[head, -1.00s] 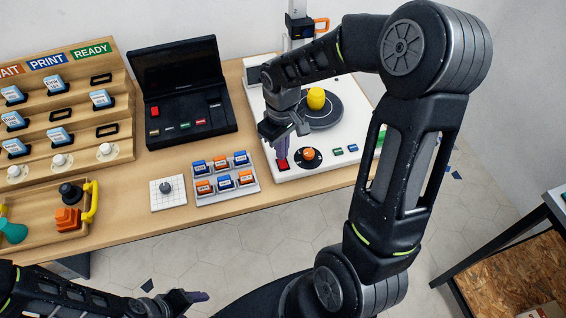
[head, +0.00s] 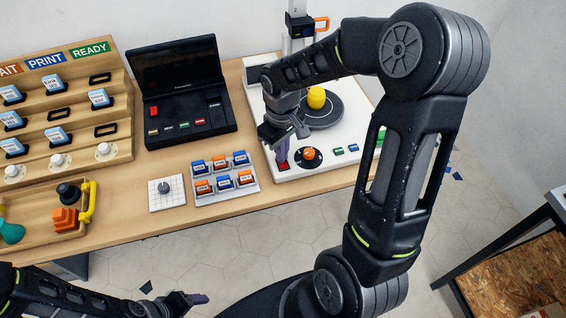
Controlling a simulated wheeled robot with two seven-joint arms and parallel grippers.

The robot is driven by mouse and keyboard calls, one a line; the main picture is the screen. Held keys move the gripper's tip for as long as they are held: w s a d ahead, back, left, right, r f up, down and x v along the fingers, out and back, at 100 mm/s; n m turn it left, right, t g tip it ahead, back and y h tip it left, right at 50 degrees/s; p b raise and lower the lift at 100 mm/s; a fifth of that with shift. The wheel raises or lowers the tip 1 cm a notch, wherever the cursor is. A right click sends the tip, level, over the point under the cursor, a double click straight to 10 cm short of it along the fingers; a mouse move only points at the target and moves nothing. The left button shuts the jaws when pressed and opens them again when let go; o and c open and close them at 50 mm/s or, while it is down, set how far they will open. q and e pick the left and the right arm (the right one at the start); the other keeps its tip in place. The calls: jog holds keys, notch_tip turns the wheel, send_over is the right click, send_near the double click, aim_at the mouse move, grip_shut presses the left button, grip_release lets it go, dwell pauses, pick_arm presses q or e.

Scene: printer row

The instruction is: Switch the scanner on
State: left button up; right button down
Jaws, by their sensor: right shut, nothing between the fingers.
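The white machine with a round dark turntable (head: 325,112), which looks like the scanner (head: 350,172), stands at the right end of the wooden table. A yellow object (head: 316,98) sits on its turntable. A red switch (head: 283,168) is at its front left corner, beside an orange knob (head: 309,154) on a black dial. My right gripper (head: 283,160) is shut and empty, pointing down with its purple fingertips at the red switch, partly covering it. Whether they touch it or are just above, I cannot tell. My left gripper (head: 198,298) is low in front of the table, far from the scanner.
A black open-lidded device (head: 190,110) stands left of the scanner. A tray of blue and orange blocks (head: 226,190) and a small white gridded plate (head: 167,194) lie in front. A stepped wooden rack (head: 100,70) and a wooden tray (head: 45,239) are at the left.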

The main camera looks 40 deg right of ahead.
jog(key=shift+r+p, duration=2.75)
jog(key=shift+r, duration=0.7)
